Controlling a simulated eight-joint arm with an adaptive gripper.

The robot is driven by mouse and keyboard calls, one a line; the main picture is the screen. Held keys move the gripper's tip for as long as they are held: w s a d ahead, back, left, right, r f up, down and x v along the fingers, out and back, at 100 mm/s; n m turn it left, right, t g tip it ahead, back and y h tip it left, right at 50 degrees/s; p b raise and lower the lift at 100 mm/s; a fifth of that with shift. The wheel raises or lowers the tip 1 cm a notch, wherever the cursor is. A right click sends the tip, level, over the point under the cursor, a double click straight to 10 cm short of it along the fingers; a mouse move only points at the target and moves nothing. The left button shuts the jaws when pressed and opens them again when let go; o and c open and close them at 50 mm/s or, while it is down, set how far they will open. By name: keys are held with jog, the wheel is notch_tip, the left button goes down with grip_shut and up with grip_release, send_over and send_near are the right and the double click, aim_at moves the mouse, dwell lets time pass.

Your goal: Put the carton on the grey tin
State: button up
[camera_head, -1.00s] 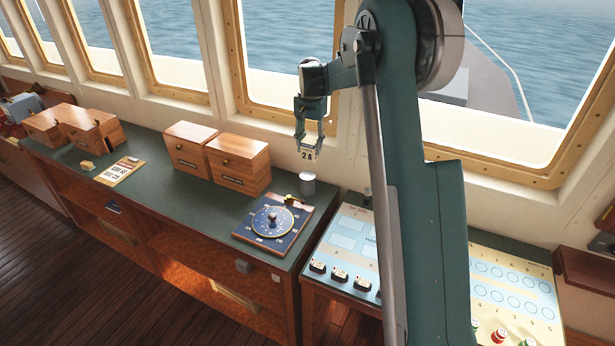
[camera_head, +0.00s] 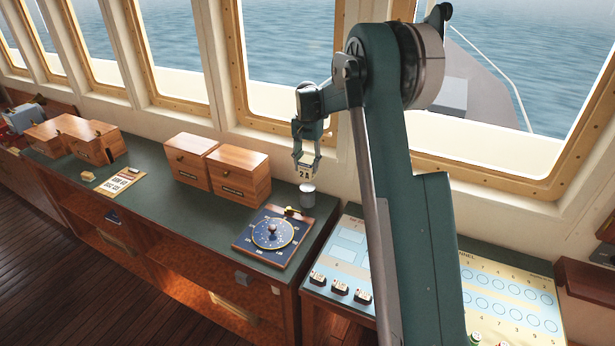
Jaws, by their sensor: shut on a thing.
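My gripper (camera_head: 306,168) is shut on a small pale carton (camera_head: 305,173) with dark characters on it. The gripper points down from my arm and holds the carton upright. The grey tin (camera_head: 307,197) is a small cylinder with a pale top, standing at the right end of the green counter. The carton appears just above the tin's top in the picture, with a small gap between them. I cannot tell from this one view whether it is exactly over the tin in depth.
A blue dial board (camera_head: 272,234) lies in front of the tin, with a small brass item (camera_head: 293,211) at its back edge. Wooden boxes (camera_head: 240,175) stand to the left. A control panel (camera_head: 345,250) is to the right. A lettered card (camera_head: 122,184) lies farther left.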

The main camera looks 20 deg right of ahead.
aim_at(307, 175)
jog(key=shift+f, duration=0.85)
jog(key=shift+f, duration=1.85)
jog(key=shift+f, duration=0.2)
jog(key=o, duration=1.1)
jog(key=shift+c, duration=0.2)
jog(key=shift+r, duration=0.15)
notch_tip(307, 175, up, 12)
jog(key=shift+r, duration=0.1)
